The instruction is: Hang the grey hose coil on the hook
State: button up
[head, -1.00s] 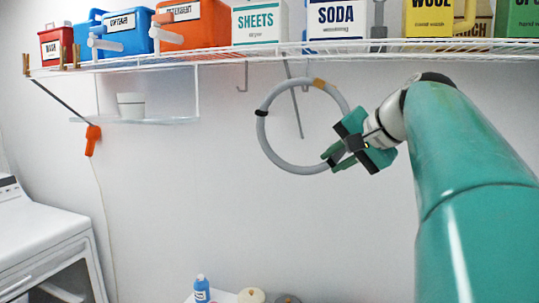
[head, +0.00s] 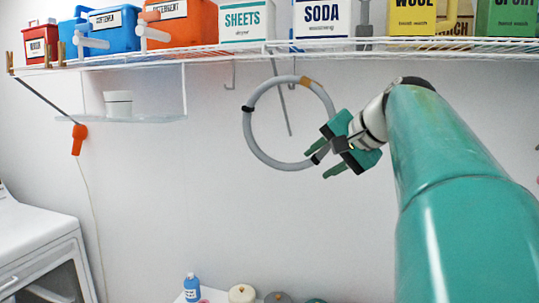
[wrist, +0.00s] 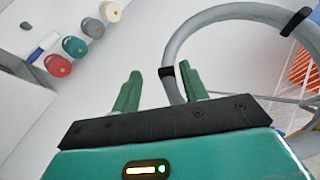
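The grey hose coil (head: 247,130) is a large ring with black bands and an orange-tan band at its top. It hangs upright in front of the wall, just below the wire shelf. A thin hook (head: 234,76) shows under the shelf, left of the coil's top. Whether the coil rests on a hook cannot be seen clearly. My gripper (head: 321,163) is at the coil's lower right, fingers spread apart. In the wrist view, the hose (wrist: 174,90) passes between the open fingers (wrist: 160,90), close to the right one, with a black band there.
The wire shelf (head: 205,54) above holds boxes and tubs. A slanted grey rod (head: 285,112) runs down behind the coil. A small ledge with a white pot (head: 118,104) is at left, above a white machine (head: 35,240). Bottles and lidded jars (head: 242,293) stand low down.

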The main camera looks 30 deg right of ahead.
jog(key=shift+r, duration=0.1)
jog(key=v, duration=1.3)
jog(key=shift+s+r, duration=0.2)
jog(key=shift+s, duration=0.1)
jog(key=w+a+f+n+g, duration=0.2)
jog(key=w+a+f, duration=0.2)
jog(key=a+f, duration=0.5)
jog(key=s+a+f+n+g, duration=0.1)
jog(key=a+f+n, duration=0.2)
jog(key=a+f, duration=0.3)
jog(key=s+a+f+n+g, duration=0.1)
jog(key=a+f+n, duration=0.3)
jog(key=f, duration=1)
jog(key=s+a+f+n+g+h, duration=0.1)
jog(key=s+a+f+n, duration=0.1)
jog(key=a+f, duration=0.6)
notch_tip(320, 180, down, 2)
jog(key=shift+s+f+n, duration=0.2)
jog(key=shift+s+n, duration=0.2)
jog(key=shift+n, duration=0.3)
